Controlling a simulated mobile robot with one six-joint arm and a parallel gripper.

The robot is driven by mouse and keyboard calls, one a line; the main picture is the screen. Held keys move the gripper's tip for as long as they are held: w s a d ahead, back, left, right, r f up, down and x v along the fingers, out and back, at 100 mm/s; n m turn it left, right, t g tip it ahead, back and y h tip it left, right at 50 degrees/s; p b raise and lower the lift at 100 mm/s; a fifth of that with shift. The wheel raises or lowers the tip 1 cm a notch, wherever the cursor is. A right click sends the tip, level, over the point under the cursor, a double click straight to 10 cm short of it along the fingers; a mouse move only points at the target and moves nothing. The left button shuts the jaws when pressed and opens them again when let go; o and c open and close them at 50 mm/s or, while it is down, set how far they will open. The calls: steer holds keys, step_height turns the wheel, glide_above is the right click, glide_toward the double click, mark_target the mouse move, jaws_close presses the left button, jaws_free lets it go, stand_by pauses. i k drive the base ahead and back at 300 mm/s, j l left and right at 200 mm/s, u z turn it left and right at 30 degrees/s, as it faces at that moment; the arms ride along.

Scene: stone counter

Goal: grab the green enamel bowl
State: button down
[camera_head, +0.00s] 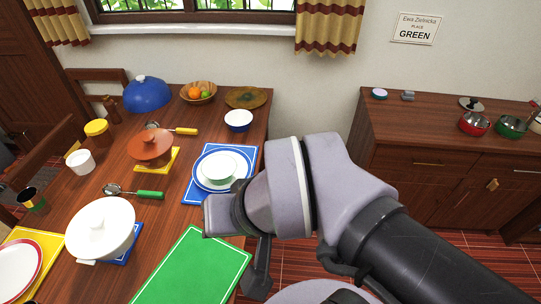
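The green enamel bowl (220,166), white inside with a green rim, stands upright on a white plate with a blue rim (204,180). The plate lies on a blue placemat (190,197) at the right side of the wooden table. My arm comes in from the lower right, and its wrist is just to the right and in front of the bowl, hiding part of the plate and placemat. My gripper (257,281) shows only as a dark part below the wrist, nearer than the bowl and apart from it. Its opening is not visible.
A blue-outside bowl (239,121) stands behind the plate. A bare green placemat (192,268) lies in front. A sideboard (440,115) with red and green pots is at right.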

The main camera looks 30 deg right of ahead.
mark_target(220, 170)
steer(key=z, duration=0.3)
steer(key=i+l, duration=0.15)
steer(key=l, duration=0.15)
steer(key=i+l+u, duration=0.15)
steer(key=l, duration=0.2)
steer(key=i+l, duration=0.15)
steer(key=l, duration=0.15)
steer(key=i+l+u, duration=0.1)
steer(key=l, duration=0.25)
steer(key=i+l, duration=0.2)
steer(key=l, duration=0.15)
steer(key=u, duration=0.05)
